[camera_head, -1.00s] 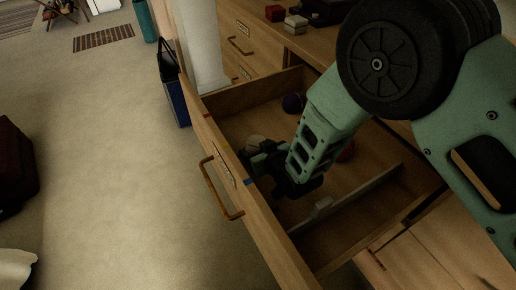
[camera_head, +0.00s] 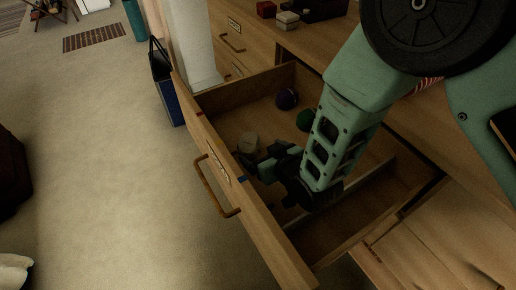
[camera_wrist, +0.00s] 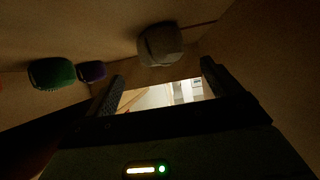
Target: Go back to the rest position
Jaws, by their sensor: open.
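My gripper (camera_head: 248,163) is inside the open drawer (camera_head: 228,98), low and close to its front panel. In the wrist view its two fingers (camera_wrist: 161,88) are spread apart with nothing between them. A pale beige ball (camera_head: 248,142) lies in the drawer just beyond the fingers; it also shows in the wrist view (camera_wrist: 160,45). A purple ball (camera_head: 287,99) and a green ball (camera_head: 305,120) lie farther back. In the wrist view the green ball (camera_wrist: 52,73) and purple ball (camera_wrist: 91,70) are at left. My forearm hides part of the drawer.
A thin divider (camera_head: 370,178) crosses the drawer. The drawer front has a handle (camera_head: 218,190). A blue bag (camera_head: 170,98) stands on the floor by the cabinet. Small red (camera_head: 266,10) and pale boxes (camera_head: 288,20) sit on the cabinet top.

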